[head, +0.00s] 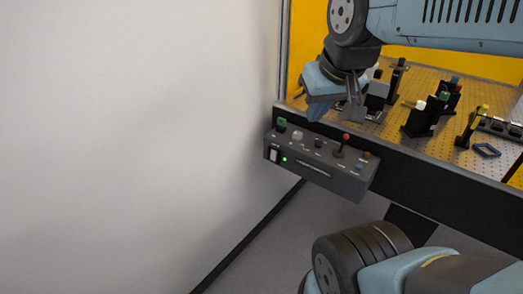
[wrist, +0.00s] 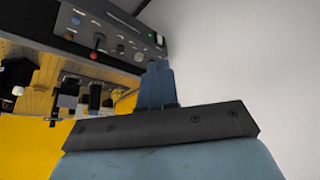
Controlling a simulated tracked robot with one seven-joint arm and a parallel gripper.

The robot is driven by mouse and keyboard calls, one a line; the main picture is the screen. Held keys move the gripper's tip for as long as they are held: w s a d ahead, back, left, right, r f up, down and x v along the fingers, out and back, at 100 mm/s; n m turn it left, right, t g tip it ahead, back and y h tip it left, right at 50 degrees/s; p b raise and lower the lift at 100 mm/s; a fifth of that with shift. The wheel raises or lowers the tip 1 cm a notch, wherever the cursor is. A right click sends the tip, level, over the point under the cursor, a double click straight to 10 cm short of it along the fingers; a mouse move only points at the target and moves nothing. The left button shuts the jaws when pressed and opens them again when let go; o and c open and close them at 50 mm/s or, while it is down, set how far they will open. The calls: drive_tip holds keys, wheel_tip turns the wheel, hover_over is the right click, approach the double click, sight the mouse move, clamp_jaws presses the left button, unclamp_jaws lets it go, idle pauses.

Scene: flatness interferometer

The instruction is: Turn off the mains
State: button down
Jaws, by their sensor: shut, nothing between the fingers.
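A dark grey control box (head: 325,172) is fixed at the front edge of the bench. My gripper (head: 316,115) is shut and empty, above and behind the box, apart from the switch. In the wrist view my blue fingers (wrist: 158,66) are together, and the control box (wrist: 125,22) shows beyond them. The switch's exact position is too small to tell.
The box top carries a green knob (head: 281,124), a white knob (head: 297,135) and a red-topped lever (head: 344,141). A perforated optics bench (head: 400,105) with several mounts lies behind. A white wall (head: 130,140) stands left; clear floor lies in front of the box.

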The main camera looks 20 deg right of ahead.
sight(269, 155)
drive_tip(key=shift+w, duration=0.1)
drive_tip(key=w+a+f+n+g+h, duration=0.1)
drive_tip(key=w+f+n, duration=0.1)
drive_tip(key=w+f, duration=0.35)
drive_tip(key=w+f+n+g+h, duration=0.1)
drive_tip(key=w+f, duration=0.2)
drive_tip(key=w, duration=0.6)
drive_tip(key=w+a+f+n, duration=0.2)
drive_tip(key=w+f, duration=0.3)
drive_tip(key=f, duration=0.2)
drive_tip(key=w+a+f+n+g+h, duration=0.1)
drive_tip(key=w+a+f+n, duration=0.1)
drive_tip(key=w+f, duration=0.3)
wheel_tip(269, 155, down, 2)
drive_tip(key=shift+a+f, duration=0.25)
drive_tip(key=shift+a, duration=0.1)
drive_tip(key=shift+w+f, duration=0.1)
drive_tip(key=shift+w+d+f, duration=0.7)
drive_tip(key=shift+d+f, duration=0.25)
drive_tip(key=shift+f, duration=0.7)
drive_tip(key=shift+w+d+f, duration=0.65)
drive_tip(key=shift+d+f, duration=0.35)
drive_tip(key=shift+f, duration=0.65)
drive_tip(key=shift+w+d+f, duration=0.7)
drive_tip(key=shift+d+f, duration=0.25)
drive_tip(key=shift+f, duration=0.7)
